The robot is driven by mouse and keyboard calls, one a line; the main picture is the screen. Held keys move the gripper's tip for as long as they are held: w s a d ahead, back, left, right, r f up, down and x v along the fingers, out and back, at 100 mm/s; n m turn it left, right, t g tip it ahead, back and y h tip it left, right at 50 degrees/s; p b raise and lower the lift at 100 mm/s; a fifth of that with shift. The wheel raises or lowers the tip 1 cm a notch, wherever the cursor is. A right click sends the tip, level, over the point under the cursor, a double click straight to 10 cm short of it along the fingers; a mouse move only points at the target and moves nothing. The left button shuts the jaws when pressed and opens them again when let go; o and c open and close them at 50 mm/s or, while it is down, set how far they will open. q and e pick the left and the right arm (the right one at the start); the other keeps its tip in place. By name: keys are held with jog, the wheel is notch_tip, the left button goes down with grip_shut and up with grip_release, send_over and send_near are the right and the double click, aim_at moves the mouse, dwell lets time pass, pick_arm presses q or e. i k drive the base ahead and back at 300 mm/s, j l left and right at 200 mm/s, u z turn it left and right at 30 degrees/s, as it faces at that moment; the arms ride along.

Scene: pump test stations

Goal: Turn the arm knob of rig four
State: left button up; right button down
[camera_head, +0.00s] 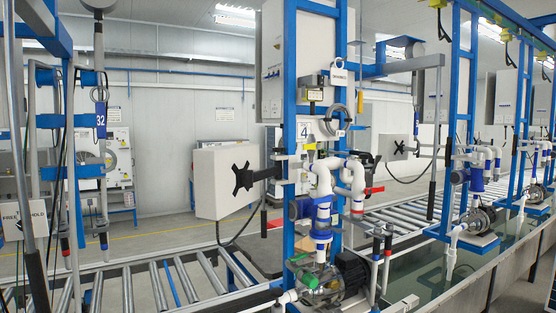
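Rig four (290,90) is a blue upright frame near the middle, marked by a white plate with the number 4 (304,130). A black monitor arm (266,173) reaches left from its post to an X-shaped black bracket (243,179) on the back of a pale grey box-like panel (210,185). Dark fittings show where the arm meets the post. I cannot tell which of them is the arm knob. Neither of my grippers shows in this view.
White pipes (322,178), a red-handled valve (374,190) and a pump with a dark motor (352,270) sit low on the rig. A roller conveyor (150,285) runs behind it. Rig 32 (101,120) stands left; more rigs (470,130) line the right.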

aim_at(278, 149)
jog(key=i+l, duration=0.2)
jog(key=l, duration=0.2)
jog(key=i+l+z, duration=0.1)
jog(key=l, duration=0.35)
jog(key=i+l, duration=0.35)
jog(key=i+l+z, duration=0.1)
jog(key=l, duration=0.35)
jog(key=i, duration=0.1)
